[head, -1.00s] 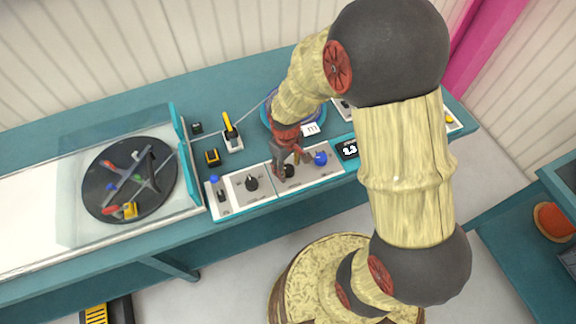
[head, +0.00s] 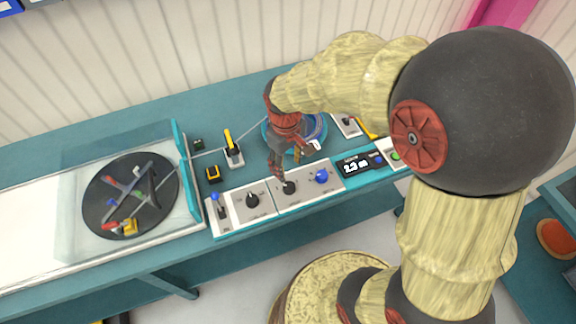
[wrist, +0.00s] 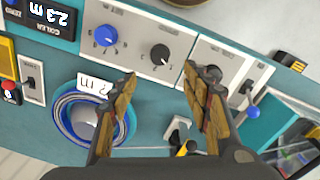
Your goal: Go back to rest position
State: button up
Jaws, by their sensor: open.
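My gripper (head: 292,164) is open and empty above the bench, between the control panel and the blue cable coil (head: 314,126). In the wrist view the open fingers (wrist: 160,76) stand wide apart, with nothing between them. The left finger partly covers the coil, which also shows there (wrist: 66,116) with a tag (wrist: 95,86) reading 2 m. A black knob (wrist: 160,54) lies just beyond the fingertips, apart from them. My arm reaches in from the right and hides part of the bench.
The panel holds a blue knob (head: 321,176), another black knob (head: 252,200), a blue-tipped lever (head: 218,204) and a display (head: 356,166) reading 2.3 m. A dark reel disc (head: 130,196) sits under a clear cover at left. A yellow-handled device (head: 231,146) stands on the cable line.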

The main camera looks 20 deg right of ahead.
dwell(0.4)
jog(key=s+r+m+t, duration=0.4)
jog(key=s+r, duration=1)
jog(key=r, duration=0.5)
jog(key=shift+d+t, duration=0.3)
jog(key=shift+t, duration=0.4)
jog(key=shift+w, duration=0.1)
